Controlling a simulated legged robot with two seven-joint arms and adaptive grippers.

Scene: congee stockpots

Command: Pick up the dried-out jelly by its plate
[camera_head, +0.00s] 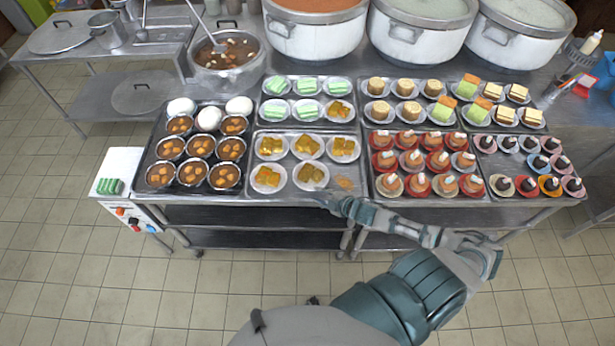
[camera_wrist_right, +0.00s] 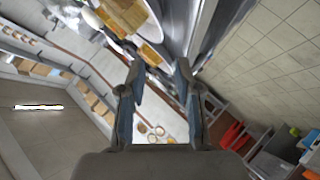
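Plates of yellow-brown jelly sit in a metal tray (camera_head: 258,187) at the middle of the counter. The front-row jelly on the right (camera_head: 311,174) looks darker and duller than most, so it may be the dried-out one; its white plate (camera_head: 299,184) lies flat in the tray. My right gripper (camera_head: 323,199) is at the tray's front edge, just in front of that plate. In the wrist view my right gripper (camera_wrist_right: 160,68) has its fingers apart with nothing between them. A plate with jelly (camera_wrist_right: 124,14) shows beyond the fingertips, at upper left. My left gripper is not in view.
Bowls of brown soup (camera_head: 201,146) crowd the left tray, and red cups of dessert (camera_head: 410,160) fill the right one. Large stockpots (camera_head: 317,38) stand behind. Floor space in front is clear.

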